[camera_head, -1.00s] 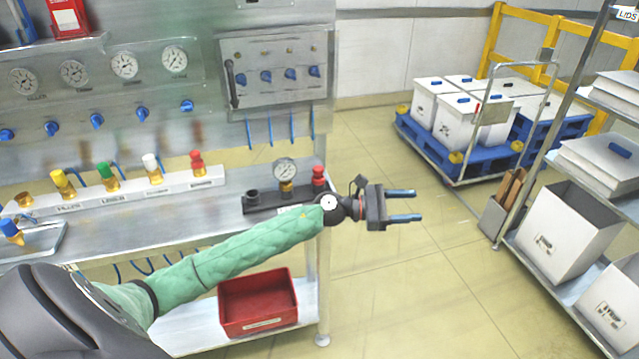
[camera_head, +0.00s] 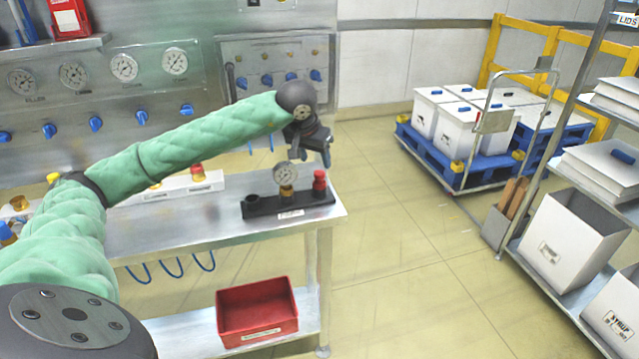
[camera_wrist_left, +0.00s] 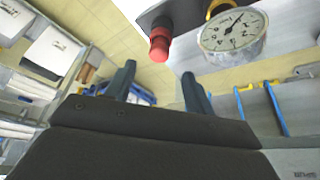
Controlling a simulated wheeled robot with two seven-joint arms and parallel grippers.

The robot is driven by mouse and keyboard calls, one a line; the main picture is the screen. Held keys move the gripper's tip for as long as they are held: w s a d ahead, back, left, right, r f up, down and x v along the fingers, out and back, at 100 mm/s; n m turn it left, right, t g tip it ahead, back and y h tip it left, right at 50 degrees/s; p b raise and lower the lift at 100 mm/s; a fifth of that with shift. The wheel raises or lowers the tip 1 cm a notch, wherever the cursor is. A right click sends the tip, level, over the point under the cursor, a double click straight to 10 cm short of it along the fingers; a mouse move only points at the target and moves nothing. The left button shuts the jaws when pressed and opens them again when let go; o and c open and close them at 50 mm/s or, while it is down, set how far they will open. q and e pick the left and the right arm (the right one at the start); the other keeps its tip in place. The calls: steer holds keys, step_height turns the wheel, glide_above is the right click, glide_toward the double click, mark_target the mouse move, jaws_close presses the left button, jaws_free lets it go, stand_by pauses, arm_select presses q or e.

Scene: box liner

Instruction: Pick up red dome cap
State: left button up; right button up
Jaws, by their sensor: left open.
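A red dome cap (camera_head: 319,176) sits upright at the right end of a black stand on the metal bench. My left gripper (camera_head: 316,158) is above it, pointing down, open and empty. In the left wrist view the red cap (camera_wrist_left: 160,47) shows beyond the open fingers (camera_wrist_left: 158,75), roughly in line with the gap between them and apart from them. Another red cap (camera_head: 197,171) is on the white rack behind my left arm, partly hidden. My right gripper is not in view.
A pressure gauge (camera_head: 285,174) stands on the black stand (camera_head: 262,206) close left of the cap; it also shows in the left wrist view (camera_wrist_left: 232,32). The gauge panel (camera_head: 225,75) is behind. A red bin (camera_head: 257,312) is on the lower shelf.

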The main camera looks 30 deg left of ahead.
mark_target(320, 172)
arm_select(q)
steer(key=shift+p+x, duration=0.3)
steer(key=shift+x, duration=0.8)
steer(key=p+x, duration=0.1)
steer(key=x, duration=0.1)
steer(key=shift+d+f, duration=0.1)
steer(key=shift+f, duration=0.2)
steer(key=shift+w+f+p, duration=0.2)
steer(key=shift+f+p, duration=0.15)
steer(key=shift+f, duration=0.15)
steer(key=shift+w+f, duration=0.25)
steer(key=shift+f, duration=0.35)
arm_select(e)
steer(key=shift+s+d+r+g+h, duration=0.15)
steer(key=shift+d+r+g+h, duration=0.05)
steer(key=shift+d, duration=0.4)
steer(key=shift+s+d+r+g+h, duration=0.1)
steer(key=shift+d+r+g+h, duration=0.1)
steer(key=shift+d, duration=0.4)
arm_select(q)
steer(key=shift+c, duration=0.2)
steer(key=c, duration=0.9)
steer(key=shift+r, duration=0.2)
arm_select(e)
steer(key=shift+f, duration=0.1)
